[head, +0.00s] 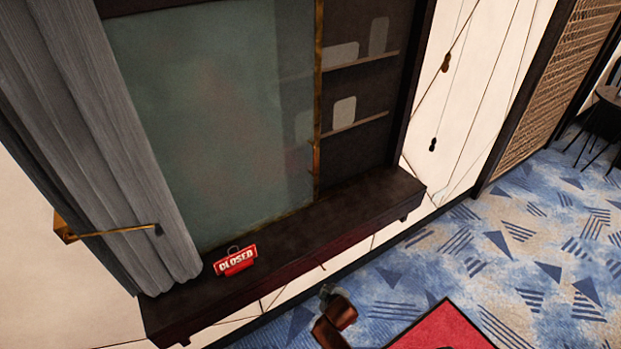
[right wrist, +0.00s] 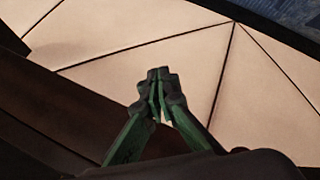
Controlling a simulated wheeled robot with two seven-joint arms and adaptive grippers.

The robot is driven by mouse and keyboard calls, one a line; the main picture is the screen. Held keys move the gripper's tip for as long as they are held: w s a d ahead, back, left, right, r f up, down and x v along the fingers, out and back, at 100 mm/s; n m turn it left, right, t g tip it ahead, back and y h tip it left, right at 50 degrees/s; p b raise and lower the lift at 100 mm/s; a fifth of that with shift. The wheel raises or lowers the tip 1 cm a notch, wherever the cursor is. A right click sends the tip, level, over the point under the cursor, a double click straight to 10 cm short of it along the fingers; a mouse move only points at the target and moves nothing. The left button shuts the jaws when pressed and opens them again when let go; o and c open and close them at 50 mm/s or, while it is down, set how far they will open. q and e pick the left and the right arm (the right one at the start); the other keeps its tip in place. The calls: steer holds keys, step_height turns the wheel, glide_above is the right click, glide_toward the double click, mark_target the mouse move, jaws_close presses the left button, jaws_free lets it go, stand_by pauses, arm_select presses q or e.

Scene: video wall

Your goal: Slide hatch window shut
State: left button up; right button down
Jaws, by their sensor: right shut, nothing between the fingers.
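The hatch window (head: 200,110) is a greenish frosted pane in a dark frame, with a brass upright edge (head: 317,120) at its right side. To the right of that edge the opening is uncovered and shows dark shelves with pale shapes. A dark wooden sill (head: 330,215) runs below. My right gripper (head: 327,290) is low in front of the sill, apart from the pane. In the right wrist view its green fingers (right wrist: 158,75) are together and empty, before a pale panelled wall. My left gripper is not in view.
A red "CLOSED" sign (head: 236,261) stands on the sill. A grey curtain (head: 100,130) hangs at the left, by a brass bracket (head: 110,232). Blue patterned carpet (head: 480,250) lies at the right, with a red mat (head: 445,328) at the bottom.

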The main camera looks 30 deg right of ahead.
steer(key=w+r+n+t+h+p, duration=0.1)
steer(key=w+r+n+t+h, duration=0.3)
steer(key=r, duration=1.1)
steer(key=w+a+r+n+t+y+p, duration=0.15)
steer(key=w+r, duration=0.35)
steer(key=r, duration=1)
steer(key=w+r+n+t+h+p, duration=0.1)
steer(key=w+r+t+h, duration=0.3)
steer(key=r, duration=1.1)
steer(key=y, duration=0.2)
glide_toward(307, 144)
steer(key=shift+n+g, duration=0.25)
steer(key=shift+g, duration=0.1)
steer(key=w+a, duration=0.1)
steer(key=w, duration=0.2)
steer(key=w+a+p, duration=0.1)
steer(key=shift+w+a+r, duration=0.2)
steer(key=shift+a+r, duration=0.1)
steer(key=d, duration=0.2)
steer(key=d+p, duration=0.1)
steer(key=shift+s+d, duration=0.15)
steer(key=shift+s, duration=0.15)
steer(key=shift+d+f, duration=0.15)
steer(key=shift+d, duration=0.2)
steer(key=shift+d, duration=0.1)
